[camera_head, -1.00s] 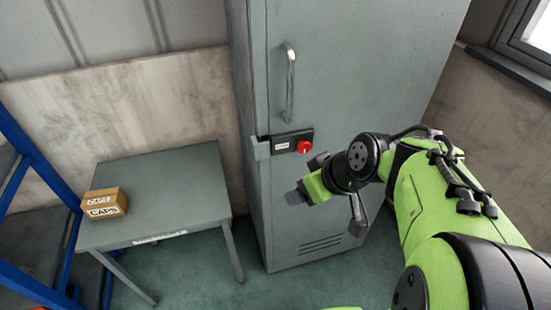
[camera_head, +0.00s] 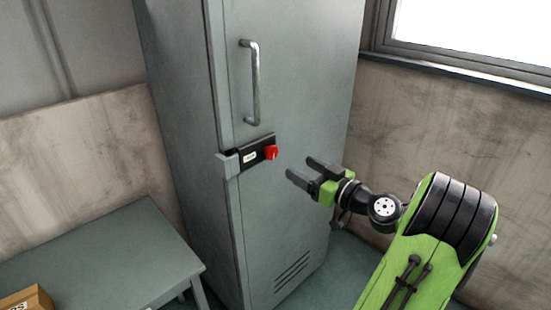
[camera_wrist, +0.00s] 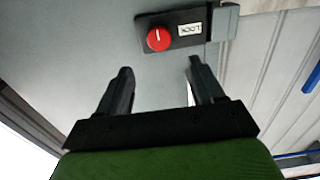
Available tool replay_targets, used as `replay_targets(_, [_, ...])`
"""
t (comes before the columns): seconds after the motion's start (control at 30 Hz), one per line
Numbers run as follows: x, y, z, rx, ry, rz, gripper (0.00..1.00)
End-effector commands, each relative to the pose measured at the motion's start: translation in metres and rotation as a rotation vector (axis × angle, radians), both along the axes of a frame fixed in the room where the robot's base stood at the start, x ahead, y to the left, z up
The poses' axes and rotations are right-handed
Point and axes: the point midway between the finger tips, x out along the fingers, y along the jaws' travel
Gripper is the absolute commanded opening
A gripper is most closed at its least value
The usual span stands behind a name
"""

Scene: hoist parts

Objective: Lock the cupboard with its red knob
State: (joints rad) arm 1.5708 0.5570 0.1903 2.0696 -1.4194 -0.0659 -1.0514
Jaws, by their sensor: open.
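The grey cupboard (camera_head: 290,75) stands upright with its door shut. Its red knob (camera_head: 271,153) sits on a black lock plate with a white label, below the door handle. In the wrist view the red knob (camera_wrist: 158,39) has a pale line across its face, and the label beside it reads LOCK. My gripper (camera_head: 303,168) is open and empty, to the right of the knob and slightly below it, apart from it. In the wrist view my gripper (camera_wrist: 160,80) has its two fingers spread, with the knob beyond the tips.
A vertical metal handle (camera_head: 254,85) projects from the door above the knob. A grey latch piece (camera_head: 228,165) sits at the door's left edge. A grey table (camera_head: 110,265) with a cardboard box (camera_head: 28,300) stands at the left. A window is at the upper right.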

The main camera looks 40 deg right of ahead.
Motion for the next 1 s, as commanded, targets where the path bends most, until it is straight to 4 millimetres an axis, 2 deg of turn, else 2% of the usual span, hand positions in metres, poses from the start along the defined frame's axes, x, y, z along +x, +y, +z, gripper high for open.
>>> replay_targets(0.03, [0.014,0.002,0.0,-0.001,0.0,0.005,0.67])
replay_targets(0.2, [0.056,0.003,0.0,-0.001,-0.001,0.005,0.67])
replay_targets(0.33, [0.082,0.003,0.0,0.0,0.0,0.003,0.67])
replay_targets(0.5, [0.096,0.003,0.0,0.002,0.001,0.0,0.67])
replay_targets(0.73, [0.097,0.002,0.0,0.002,0.001,-0.001,0.67])
replay_targets(1.0, [0.097,0.002,0.0,0.002,0.002,-0.001,0.27])
